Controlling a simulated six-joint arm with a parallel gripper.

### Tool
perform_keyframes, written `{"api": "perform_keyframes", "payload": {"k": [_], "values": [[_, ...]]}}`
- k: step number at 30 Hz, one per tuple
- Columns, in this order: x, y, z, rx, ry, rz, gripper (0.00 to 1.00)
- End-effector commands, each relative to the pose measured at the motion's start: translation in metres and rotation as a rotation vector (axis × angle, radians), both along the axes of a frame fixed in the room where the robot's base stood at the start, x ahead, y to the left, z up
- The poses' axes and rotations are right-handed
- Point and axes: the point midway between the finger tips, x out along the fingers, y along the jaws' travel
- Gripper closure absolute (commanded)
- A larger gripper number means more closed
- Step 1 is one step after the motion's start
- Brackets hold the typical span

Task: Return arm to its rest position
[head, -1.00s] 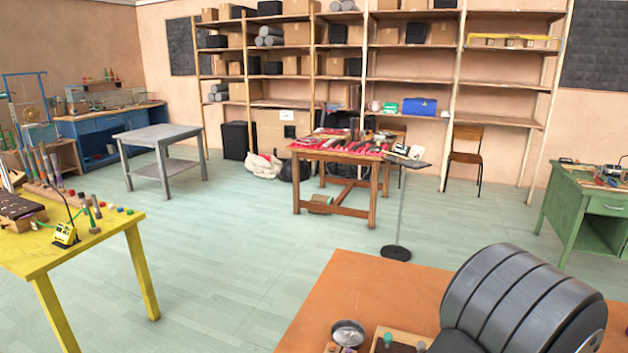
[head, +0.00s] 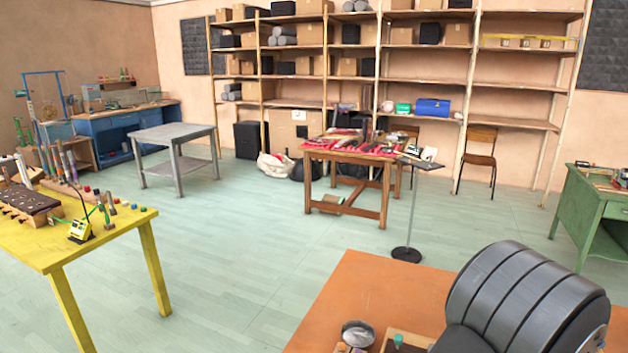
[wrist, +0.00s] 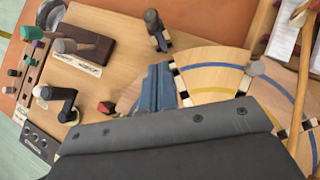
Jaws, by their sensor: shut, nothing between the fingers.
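My arm (head: 525,300) shows at the lower right of the head view as a large grey banded link over the orange table; my gripper is out of that view. In the wrist view, the narrow blue-grey fingers of my gripper (wrist: 160,68) are together and empty, beyond the broad dark housing that fills the bottom of the picture. They are over a wooden board (wrist: 110,88), beside fan-shaped wooden pieces (wrist: 212,62) with blue and yellow bands. I cannot tell whether they touch anything. The housing hides what lies below it.
The board carries a dark block (wrist: 88,46) and several knobs and upright pegs. The orange table (head: 365,290) holds a small round metal dish (head: 357,333). A yellow table (head: 45,232) stands left, a wooden table (head: 345,156) behind. The floor between them is mostly clear.

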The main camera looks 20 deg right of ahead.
Motion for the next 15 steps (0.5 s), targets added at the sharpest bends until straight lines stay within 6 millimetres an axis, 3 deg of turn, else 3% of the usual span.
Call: {"api": "perform_keyframes", "payload": {"k": [11, 15], "values": [[-0.055, 0.011, 0.055, -0.002, -0.001, -0.003, 1.0], [-0.028, 0.007, 0.029, 0.006, -0.001, 0.005, 1.0]]}}
